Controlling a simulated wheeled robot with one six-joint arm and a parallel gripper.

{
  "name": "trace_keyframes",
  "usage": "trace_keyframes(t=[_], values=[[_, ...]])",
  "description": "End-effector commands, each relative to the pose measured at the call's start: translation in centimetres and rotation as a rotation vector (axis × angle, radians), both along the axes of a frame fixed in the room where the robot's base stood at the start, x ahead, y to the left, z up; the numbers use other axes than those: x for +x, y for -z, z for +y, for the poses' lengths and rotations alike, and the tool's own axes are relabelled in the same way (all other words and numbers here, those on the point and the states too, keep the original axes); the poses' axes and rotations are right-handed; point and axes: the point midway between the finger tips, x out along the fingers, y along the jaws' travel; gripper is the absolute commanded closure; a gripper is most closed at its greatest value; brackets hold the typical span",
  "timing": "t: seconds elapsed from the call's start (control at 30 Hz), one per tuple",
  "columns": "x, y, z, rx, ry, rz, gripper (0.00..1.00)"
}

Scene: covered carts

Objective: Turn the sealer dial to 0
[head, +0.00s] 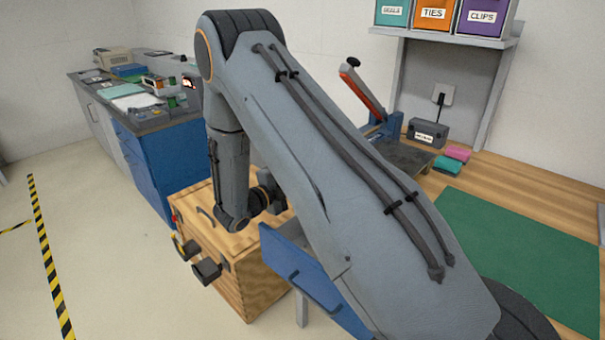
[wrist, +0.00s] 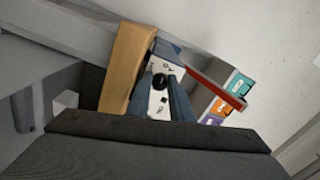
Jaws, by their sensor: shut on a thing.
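The sealer has a blue body and a raised red lever (head: 362,90) in the head view, where my arm hides its front. In the wrist view its white front panel (wrist: 154,104) shows, carrying a round black dial (wrist: 160,80). My gripper (wrist: 160,84) reaches the panel, its blue-grey fingers on either side of the dial, shut on it. The dial's pointer and scale are too small to read. In the head view my gripper is hidden behind my arm.
The sealer stands on a wooden bench (head: 477,193) with a green mat (head: 520,250) and pink and green pads (head: 452,158). Labelled bins (head: 434,14) sit on a shelf above.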

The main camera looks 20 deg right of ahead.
Motion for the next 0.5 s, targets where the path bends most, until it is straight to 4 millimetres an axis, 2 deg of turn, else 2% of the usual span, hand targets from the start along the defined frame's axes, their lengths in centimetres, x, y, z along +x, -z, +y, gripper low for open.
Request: trace_keyframes(t=[0.43,0.47,0.5], values=[[0.1,-0.02,0.06,-0.004,-0.002,0.008,1.0],[0.1,-0.02,0.06,-0.004,-0.002,0.008,0.77],[0.1,-0.02,0.06,-0.004,-0.002,0.008,0.7]])
